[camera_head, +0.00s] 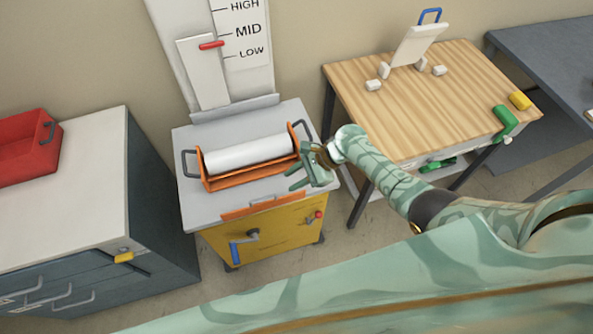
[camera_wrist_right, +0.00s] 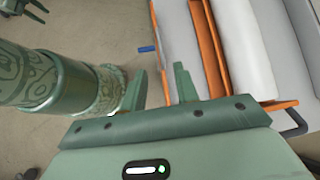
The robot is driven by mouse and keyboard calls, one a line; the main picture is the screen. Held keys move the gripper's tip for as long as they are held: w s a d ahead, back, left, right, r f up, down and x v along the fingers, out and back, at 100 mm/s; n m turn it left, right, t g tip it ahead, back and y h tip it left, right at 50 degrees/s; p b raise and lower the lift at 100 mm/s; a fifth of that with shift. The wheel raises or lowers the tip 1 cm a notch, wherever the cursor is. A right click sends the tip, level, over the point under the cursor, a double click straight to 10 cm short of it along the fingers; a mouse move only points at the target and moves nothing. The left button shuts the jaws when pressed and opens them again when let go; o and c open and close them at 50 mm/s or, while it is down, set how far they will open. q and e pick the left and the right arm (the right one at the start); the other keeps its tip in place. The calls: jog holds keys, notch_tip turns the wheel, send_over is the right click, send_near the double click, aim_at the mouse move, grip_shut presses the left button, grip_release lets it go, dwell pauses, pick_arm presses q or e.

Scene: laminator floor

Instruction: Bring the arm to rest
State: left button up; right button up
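My right arm reaches in from the right in the head view. Its gripper (camera_head: 292,178) is beside the front right corner of the laminator cart's top (camera_head: 205,205), near the orange roll cradle (camera_head: 235,183). I cannot make out contact between gripper and cart.
A wooden table (camera_head: 440,95) with a tilted white panel (camera_head: 416,46), green clamp (camera_head: 506,123) and yellow block (camera_head: 520,101) stands right. A grey cabinet (camera_head: 75,170) with a red bin (camera_head: 25,150) stands left. A HIGH-MID-LOW gauge (camera_head: 240,35) rises behind the cart.

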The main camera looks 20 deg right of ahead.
jog(key=shift+s+d+r, duration=0.1)
jog(key=shift+d+r, duration=0.05)
jog(key=shift+d, duration=0.1)
dwell(0.4)
